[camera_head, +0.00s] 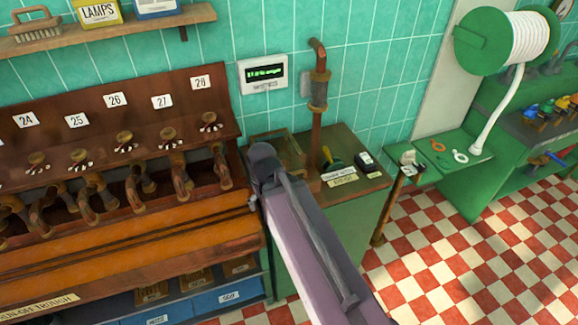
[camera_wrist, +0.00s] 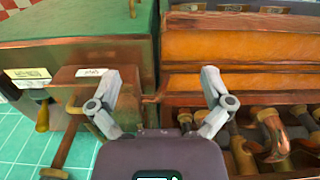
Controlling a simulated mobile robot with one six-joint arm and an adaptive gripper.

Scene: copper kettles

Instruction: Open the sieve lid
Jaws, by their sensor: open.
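A wooden box (camera_head: 286,150) stands on the green cabinet beside the copper pipe, partly hidden by my arm in the head view. In the wrist view, a brown wooden part with a small pale label (camera_wrist: 92,73) shows at the cabinet's edge; its text is too small to read. I cannot tell for sure which part is the sieve lid. My gripper (camera_wrist: 160,74) is open and empty, its fingers spread over the gap between the green cabinet and the wooden rack. The left finger overlaps the labelled wooden part in the picture; contact is unclear. The head view hides the fingertips.
The wooden rack (camera_head: 130,240) with numbered labels and several copper fittings stands close on the left. The green cabinet (camera_head: 345,220) holds a brush and small labels. Checkered floor (camera_head: 440,260) is open to the right.

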